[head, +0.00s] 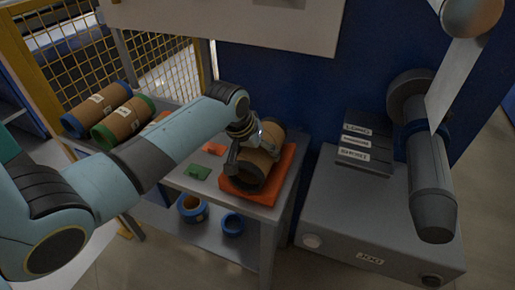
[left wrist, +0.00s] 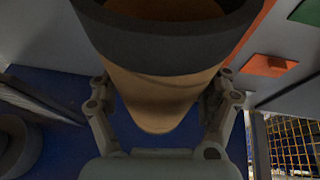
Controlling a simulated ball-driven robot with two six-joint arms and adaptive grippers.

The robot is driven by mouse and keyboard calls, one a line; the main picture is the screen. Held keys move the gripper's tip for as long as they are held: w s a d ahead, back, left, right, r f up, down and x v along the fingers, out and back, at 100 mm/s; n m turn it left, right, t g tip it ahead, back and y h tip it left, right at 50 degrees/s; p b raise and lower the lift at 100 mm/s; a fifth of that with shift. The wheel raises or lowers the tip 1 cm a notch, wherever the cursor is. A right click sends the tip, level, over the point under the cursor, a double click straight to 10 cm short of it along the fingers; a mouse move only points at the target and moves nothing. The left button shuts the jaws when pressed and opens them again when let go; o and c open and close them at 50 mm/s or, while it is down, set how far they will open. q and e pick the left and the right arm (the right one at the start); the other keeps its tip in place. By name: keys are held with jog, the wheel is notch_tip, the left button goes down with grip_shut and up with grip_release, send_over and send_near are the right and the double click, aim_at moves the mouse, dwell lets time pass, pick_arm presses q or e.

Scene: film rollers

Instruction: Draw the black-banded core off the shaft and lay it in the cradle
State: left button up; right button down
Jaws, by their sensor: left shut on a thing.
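The black-banded core (head: 252,168) is a tan tube with dark end bands. It lies tilted across the orange cradle (head: 283,186) on the small grey table; from this angle I cannot tell if it bears fully on the cradle. My left gripper (head: 254,152) is shut on the core from above, one finger on each side. In the left wrist view, the core (left wrist: 160,98) fills the space between the fingers, with a wide black band (left wrist: 165,42) nearest the camera. The grey shaft (head: 432,185) sticks out bare above the machine at the right. My right gripper is not in view.
Cores with blue (head: 97,109) and green (head: 123,121) bands lie at the left. Red and green pads (head: 197,173) lie on the table beside the cradle. Blue-banded rolls (head: 192,208) sit on the lower shelf. The grey machine (head: 335,215) stands right of the table, across a gap.

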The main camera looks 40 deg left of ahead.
pick_arm(q)
jog(key=shift+f, duration=0.5)
dwell(0.5)
jog(key=o, duration=1.3)
